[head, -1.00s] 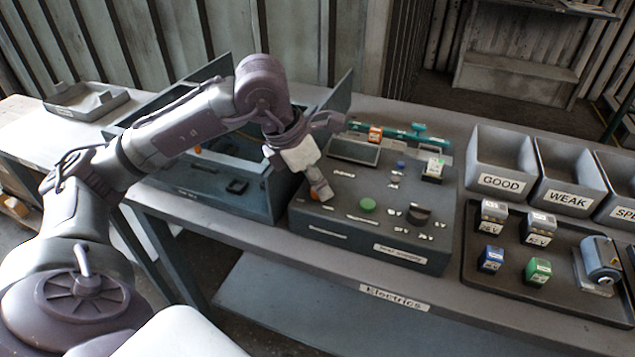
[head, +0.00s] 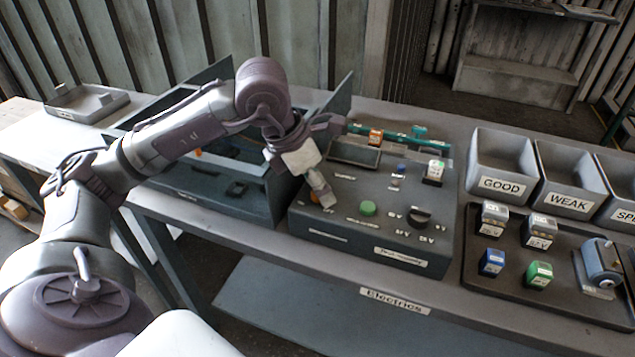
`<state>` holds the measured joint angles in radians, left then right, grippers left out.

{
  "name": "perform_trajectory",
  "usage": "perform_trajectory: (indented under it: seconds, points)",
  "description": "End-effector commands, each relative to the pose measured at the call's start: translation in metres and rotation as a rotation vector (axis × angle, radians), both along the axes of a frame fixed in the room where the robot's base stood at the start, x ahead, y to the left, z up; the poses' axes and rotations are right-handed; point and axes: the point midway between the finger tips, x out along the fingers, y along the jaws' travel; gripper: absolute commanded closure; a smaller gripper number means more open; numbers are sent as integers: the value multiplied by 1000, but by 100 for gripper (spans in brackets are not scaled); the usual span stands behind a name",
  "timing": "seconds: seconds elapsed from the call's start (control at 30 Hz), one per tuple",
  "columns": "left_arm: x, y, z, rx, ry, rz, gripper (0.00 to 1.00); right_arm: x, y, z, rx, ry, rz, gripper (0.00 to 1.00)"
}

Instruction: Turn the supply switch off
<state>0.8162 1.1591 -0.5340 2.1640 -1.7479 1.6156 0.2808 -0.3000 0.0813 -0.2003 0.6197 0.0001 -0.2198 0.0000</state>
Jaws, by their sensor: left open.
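The grey supply box (head: 400,245) stands on the bench, its sloped top carrying a green button (head: 367,208), a black knob (head: 419,217), a small blue part (head: 401,167) and small labels. The fingers are small and seen edge-on. Which way the switch is set cannot be made out. My right gripper is not in view.
An open grey housing (head: 225,205) stands left of the supply box, under my arm. On the right, a dark tray (head: 480,280) holds several small blocks and a motor-like cylinder (head: 601,262). Bins labelled GOOD (head: 500,184) and WEAK (head: 568,199) stand behind it.

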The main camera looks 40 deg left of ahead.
Motion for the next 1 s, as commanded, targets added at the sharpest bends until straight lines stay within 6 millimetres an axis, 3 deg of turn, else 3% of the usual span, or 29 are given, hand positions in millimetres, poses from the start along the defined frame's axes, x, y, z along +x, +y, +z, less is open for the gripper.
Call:
perform_trajectory:
  seconds: [0.17, 0.63, 0.8, 1.0]
  points:
    - [-3, 3, 12, 0, -3, 2, 41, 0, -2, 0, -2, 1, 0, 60]
    - [-33, 20, 96, 0, -4, 1, 41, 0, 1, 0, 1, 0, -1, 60]
    - [-38, 23, 109, 0, -1, 1, 41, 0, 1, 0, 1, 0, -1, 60]
    - [-40, 24, 111, 0, 0, 1, 41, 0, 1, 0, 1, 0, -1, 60]
